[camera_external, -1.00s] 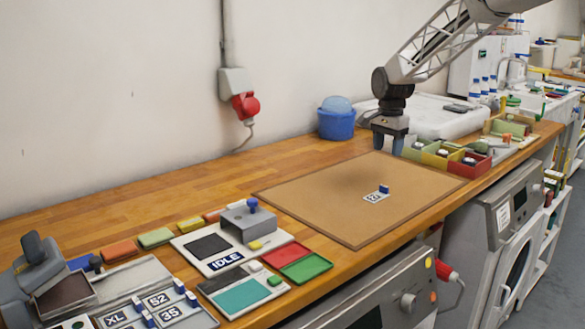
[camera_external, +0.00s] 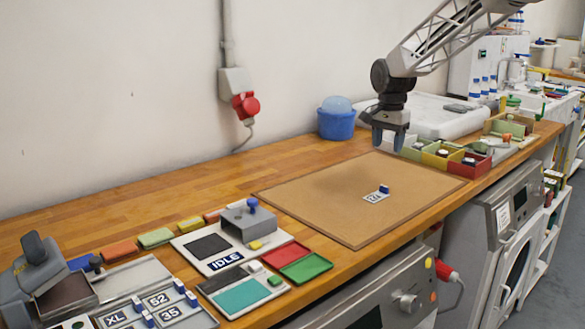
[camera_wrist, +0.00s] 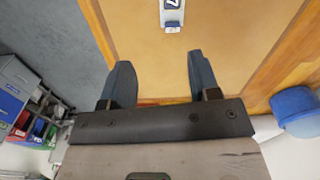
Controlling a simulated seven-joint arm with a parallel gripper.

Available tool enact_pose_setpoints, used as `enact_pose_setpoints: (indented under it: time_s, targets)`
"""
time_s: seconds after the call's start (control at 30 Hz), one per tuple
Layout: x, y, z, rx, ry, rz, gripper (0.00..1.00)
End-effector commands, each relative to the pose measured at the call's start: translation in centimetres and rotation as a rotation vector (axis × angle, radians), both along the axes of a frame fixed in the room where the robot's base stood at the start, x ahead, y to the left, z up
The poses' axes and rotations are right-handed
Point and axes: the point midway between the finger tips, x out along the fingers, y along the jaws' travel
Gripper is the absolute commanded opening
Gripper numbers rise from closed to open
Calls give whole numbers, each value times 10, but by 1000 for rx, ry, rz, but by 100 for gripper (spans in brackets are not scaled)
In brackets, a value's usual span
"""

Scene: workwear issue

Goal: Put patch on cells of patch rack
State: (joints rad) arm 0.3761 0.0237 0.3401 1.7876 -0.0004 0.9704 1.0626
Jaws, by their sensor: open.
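A white patch with dark characters and a blue grip (camera_external: 376,195) lies on the tan board (camera_external: 320,205). It also shows at the top middle of the wrist view (camera_wrist: 172,14), where its characters are cut off by the frame edge. My gripper (camera_external: 389,143) is open and empty above the far edge of the board, behind the patch and apart from it. Its two fingers show in the wrist view (camera_wrist: 158,80).
A press with an IDLE label (camera_external: 228,262), red and green trays (camera_external: 305,267) and a teal pad (camera_external: 243,295) stand between board and rack. Coloured bins (camera_external: 435,158) stand right of my gripper. A blue bucket (camera_external: 336,124) is by the wall. The board is otherwise clear.

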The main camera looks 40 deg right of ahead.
Motion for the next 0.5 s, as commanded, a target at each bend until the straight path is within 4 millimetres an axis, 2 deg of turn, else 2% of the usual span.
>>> enact_pose_setpoints:
  time_s: [0.2,0.5]
  targets:
    - [-42,53,33,-16,-26,189,56]
    - [-110,120,66,-42,-60,465,56]
